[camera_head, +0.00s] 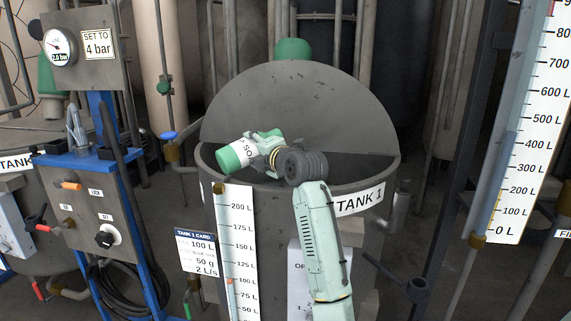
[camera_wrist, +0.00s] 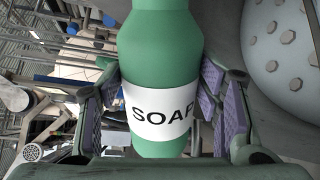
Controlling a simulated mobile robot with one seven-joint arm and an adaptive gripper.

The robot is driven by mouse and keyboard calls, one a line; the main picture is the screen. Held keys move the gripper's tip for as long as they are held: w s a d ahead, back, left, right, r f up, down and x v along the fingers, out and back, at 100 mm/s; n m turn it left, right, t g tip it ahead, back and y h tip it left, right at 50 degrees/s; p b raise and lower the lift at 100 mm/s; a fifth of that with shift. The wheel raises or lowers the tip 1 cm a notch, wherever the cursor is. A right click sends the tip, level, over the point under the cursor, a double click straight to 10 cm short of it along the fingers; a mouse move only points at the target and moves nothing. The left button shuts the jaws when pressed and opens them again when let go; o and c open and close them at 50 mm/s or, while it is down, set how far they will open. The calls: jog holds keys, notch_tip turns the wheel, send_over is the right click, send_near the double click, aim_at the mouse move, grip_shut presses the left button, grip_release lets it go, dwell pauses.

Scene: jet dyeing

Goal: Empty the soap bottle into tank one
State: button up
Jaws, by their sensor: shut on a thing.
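The soap bottle (camera_head: 237,154) is green with a white label. My gripper (camera_head: 266,146) is shut on it and holds it tilted, lying nearly sideways, over the open mouth of tank one. In the wrist view the soap bottle (camera_wrist: 160,110) sits between the purple-padded fingers of my gripper (camera_wrist: 158,98), with the label reading SOAP. Tank one (camera_head: 384,240) is a grey round vessel with its half-round lid (camera_head: 300,100) raised behind the opening. The bottle's mouth and any flow of soap cannot be made out. The inside of the tank is mostly hidden.
A level scale (camera_head: 238,250) and a tank card (camera_head: 196,253) are at the tank's front left. A blue-framed control stand (camera_head: 88,215) with a gauge (camera_head: 60,46) stands to the left. A tall scale (camera_head: 520,130) stands at the right. Pipes surround the tank.

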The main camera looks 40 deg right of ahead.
jog(key=shift+d+m, duration=0.3)
jog(key=shift+m, duration=0.1)
jog(key=shift+f+m+y, duration=0.3)
jog(key=shift+f+m, duration=0.5)
jog(key=shift+f, duration=0.05)
dwell(1.3)
jog(key=shift+d+m+y+p, duration=0.25)
jog(key=shift+m+y+p, duration=0.05)
jog(key=shift+m, duration=0.4)
dwell(0.7)
jog(key=shift+d+r+m+p, duration=0.3)
jog(key=shift+r+m+p, duration=0.4)
jog(key=shift+m+p, duration=0.15)
dwell(0.8)
